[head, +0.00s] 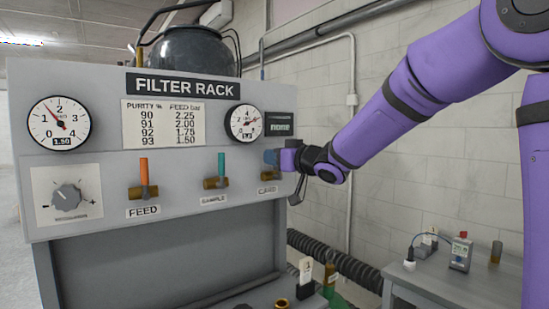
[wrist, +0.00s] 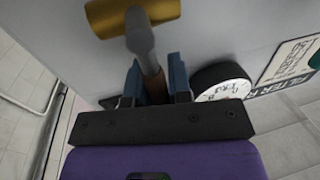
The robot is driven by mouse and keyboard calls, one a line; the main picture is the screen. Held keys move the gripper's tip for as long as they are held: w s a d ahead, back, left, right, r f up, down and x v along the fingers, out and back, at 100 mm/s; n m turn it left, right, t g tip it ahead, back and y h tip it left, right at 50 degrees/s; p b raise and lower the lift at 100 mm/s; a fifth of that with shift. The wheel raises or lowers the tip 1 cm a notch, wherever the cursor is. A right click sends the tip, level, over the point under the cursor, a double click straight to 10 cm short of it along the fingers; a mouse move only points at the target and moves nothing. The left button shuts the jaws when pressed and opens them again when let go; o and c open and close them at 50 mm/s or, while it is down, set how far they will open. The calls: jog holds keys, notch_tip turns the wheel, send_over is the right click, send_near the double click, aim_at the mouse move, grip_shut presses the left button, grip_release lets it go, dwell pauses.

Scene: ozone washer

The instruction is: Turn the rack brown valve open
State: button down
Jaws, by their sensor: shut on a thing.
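The brown valve is the rightmost of the three valves on the rack's front panel. In the head view its brass body (head: 266,181) shows above a small label, and its lever is hidden behind my gripper (head: 274,157). In the wrist view, the brass body (wrist: 132,16) is at the top and the lever (wrist: 155,86), with a grey neck and brown grip, runs down from it. The two blue fingers of my gripper (wrist: 156,80) stand on either side of the brown grip. My gripper is shut on it, just above the brass body in the head view.
The feed valve (head: 144,178) with an upright orange lever and the sample valve (head: 219,170) with an upright teal lever are to the left. A gauge (head: 244,123) and a small dark display (head: 280,124) are just above my gripper. A side table (head: 450,286) stands at right.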

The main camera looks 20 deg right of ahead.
jog(key=shift+d, duration=0.1)
jog(key=w+d+f+m+t+h, duration=0.1)
jog(key=d+f+m, duration=0.1)
jog(key=m, duration=0.8)
jog(key=d+f+m+t+h, duration=0.1)
jog(key=d+f+m+t, duration=0.1)
jog(key=m, duration=0.8)
jog(key=shift+w+d+f+h, duration=0.3)
jog(key=shift+w+d+f, duration=0.1)
jog(key=shift+d+f, duration=0.3)
jog(key=c, duration=1)
grip_release()
jog(key=shift+c, duration=0.2)
jog(key=shift+s, duration=0.15)
jog(key=v, duration=1)
jog(key=shift+s+f, duration=0.25)
